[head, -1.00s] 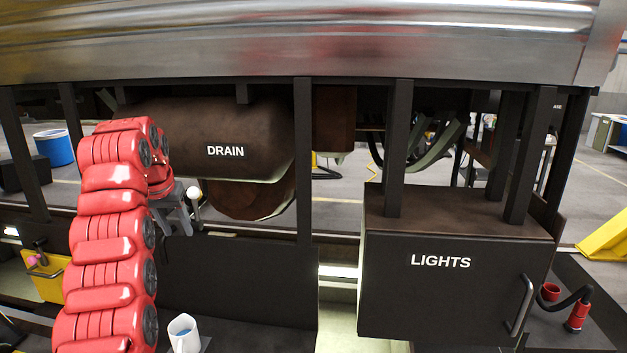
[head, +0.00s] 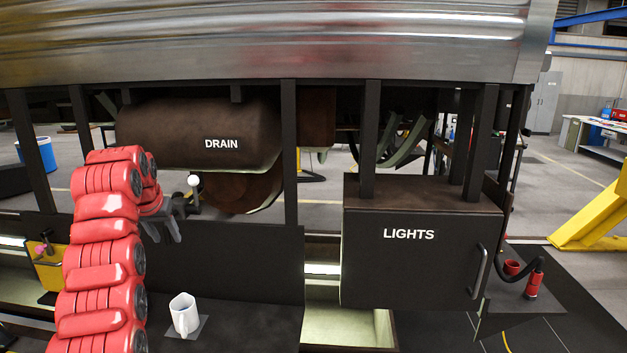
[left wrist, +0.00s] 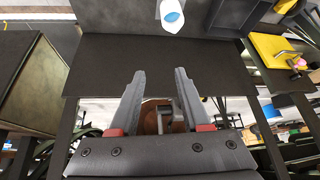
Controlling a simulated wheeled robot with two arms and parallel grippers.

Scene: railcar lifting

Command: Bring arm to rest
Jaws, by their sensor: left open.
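My left arm, a chain of red segments, rises at the left of the head view. My left gripper (head: 172,232) hangs at its end in front of the dark underframe, below the brown DRAIN tank (head: 180,130). In the left wrist view the two grey fingers (left wrist: 162,88) are apart with nothing held between them. A small lever with a white ball end (head: 194,181) shows just beside the gripper in the head view; I cannot tell whether they touch. My right gripper is not in view.
A white mug (head: 184,314) stands on the dark shelf below the gripper. A dark LIGHTS box (head: 400,265) with a handle is at the right. A red plug on a black cable (head: 533,285) and a yellow stand (head: 595,222) lie farther right.

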